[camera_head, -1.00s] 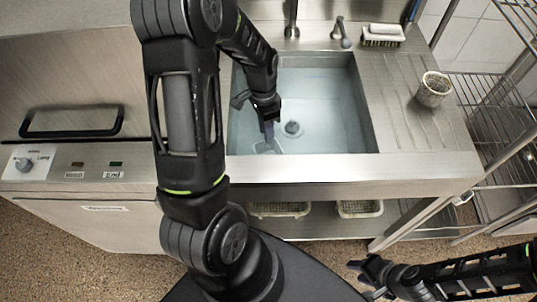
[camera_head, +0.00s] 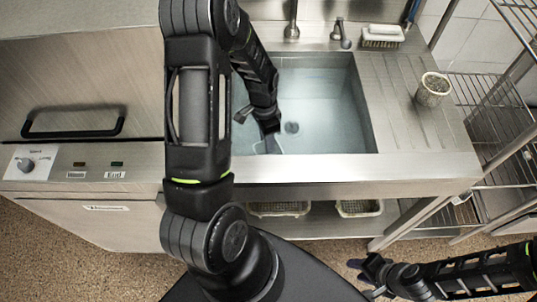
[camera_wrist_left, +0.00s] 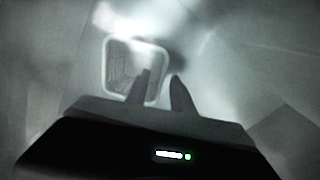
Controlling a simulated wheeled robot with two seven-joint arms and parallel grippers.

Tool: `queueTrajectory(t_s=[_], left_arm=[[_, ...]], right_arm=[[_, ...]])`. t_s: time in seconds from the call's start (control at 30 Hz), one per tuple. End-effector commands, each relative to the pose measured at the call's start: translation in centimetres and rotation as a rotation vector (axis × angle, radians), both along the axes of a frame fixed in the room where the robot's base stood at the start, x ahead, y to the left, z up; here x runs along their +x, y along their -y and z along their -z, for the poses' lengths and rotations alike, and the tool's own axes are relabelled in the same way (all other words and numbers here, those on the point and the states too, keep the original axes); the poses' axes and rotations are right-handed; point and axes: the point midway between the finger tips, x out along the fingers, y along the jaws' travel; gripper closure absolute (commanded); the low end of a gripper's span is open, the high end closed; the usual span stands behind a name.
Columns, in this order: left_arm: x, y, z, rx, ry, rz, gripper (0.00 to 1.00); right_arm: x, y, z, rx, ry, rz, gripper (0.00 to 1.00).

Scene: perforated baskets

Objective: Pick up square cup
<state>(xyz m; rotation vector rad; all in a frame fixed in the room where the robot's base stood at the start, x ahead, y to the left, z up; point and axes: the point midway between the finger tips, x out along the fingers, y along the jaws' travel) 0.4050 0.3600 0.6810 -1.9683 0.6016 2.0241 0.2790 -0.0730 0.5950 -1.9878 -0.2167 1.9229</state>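The square cup (camera_wrist_left: 106,70) shows in the left wrist view as a pale square rim with a textured inside. In the head view the cup (camera_head: 268,148) is a faint outline in the sink's near left part, partly hidden by my gripper. My left gripper (camera_wrist_left: 161,84) is open and reaches down into the sink. In the wrist view one finger overlaps the cup's opening and the other is right of it, with the right rim between them in the picture. I cannot tell whether they touch. My right gripper (camera_head: 367,276) is at the lower right, away from the sink; its opening is unclear.
The sink (camera_head: 368,110) has steel walls around the cup. A speckled round cup (camera_head: 433,92) stands on the drainboard (camera_head: 400,105). Perforated baskets (camera_head: 279,209) sit below the counter. A wire rack (camera_head: 490,95) is at right.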

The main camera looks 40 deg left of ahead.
Motion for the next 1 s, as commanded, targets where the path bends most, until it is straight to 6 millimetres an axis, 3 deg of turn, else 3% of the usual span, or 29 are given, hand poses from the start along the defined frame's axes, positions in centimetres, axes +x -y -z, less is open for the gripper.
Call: queueTrajectory(t_s=[0.3, 0.67, 1.0], left_arm=[[0.00, 0.02, -0.02, 0.000, 0.000, 0.001, 0.71], [0.00, 0.02, -0.02, 0.000, 0.000, 0.001, 1.00], [0.00, 0.03, -0.02, 0.000, 0.000, 0.001, 1.00]], right_arm=[[0.00, 0.00, 0.00, 0.000, 0.000, 0.000, 0.64], [0.00, 0.00, 0.00, 0.000, 0.000, 0.000, 0.64], [0.00, 0.00, 0.00, 0.000, 0.000, 0.000, 0.64]])
